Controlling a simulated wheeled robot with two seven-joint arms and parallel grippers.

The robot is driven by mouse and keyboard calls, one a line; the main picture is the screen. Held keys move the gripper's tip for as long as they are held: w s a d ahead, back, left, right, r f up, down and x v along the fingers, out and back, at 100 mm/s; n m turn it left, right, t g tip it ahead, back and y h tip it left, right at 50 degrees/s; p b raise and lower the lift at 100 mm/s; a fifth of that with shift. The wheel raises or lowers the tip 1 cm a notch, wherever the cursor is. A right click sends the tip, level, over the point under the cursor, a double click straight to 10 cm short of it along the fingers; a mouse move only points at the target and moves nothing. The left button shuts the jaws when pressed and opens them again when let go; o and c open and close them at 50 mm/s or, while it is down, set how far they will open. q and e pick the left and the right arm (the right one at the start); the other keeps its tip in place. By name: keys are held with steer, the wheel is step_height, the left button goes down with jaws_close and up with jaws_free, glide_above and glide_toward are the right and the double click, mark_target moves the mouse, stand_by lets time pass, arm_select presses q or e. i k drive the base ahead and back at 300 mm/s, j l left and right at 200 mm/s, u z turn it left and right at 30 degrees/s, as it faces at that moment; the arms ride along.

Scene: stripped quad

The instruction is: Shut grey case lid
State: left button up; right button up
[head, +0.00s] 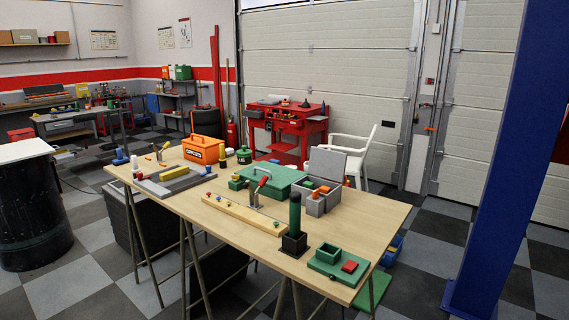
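The grey case (329,201) stands near the back right part of the wooden table. Its grey lid (326,163) is open and stands up at the back of the case. Orange, green and other coloured pieces show inside the case. Neither of my grippers is in the head view.
A green case (272,181) is close to the grey case on its left. A dark green cylinder (295,211) stands upright in a black holder in front. A green tray (339,264) sits at the near right corner of the table (375,214). The table's right side is clear.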

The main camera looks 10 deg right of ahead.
mark_target(328, 165)
steer(key=i+l+u, duration=0.25)
steer(key=l, duration=0.9)
steer(key=l+u, duration=0.3)
steer(key=l, duration=0.8)
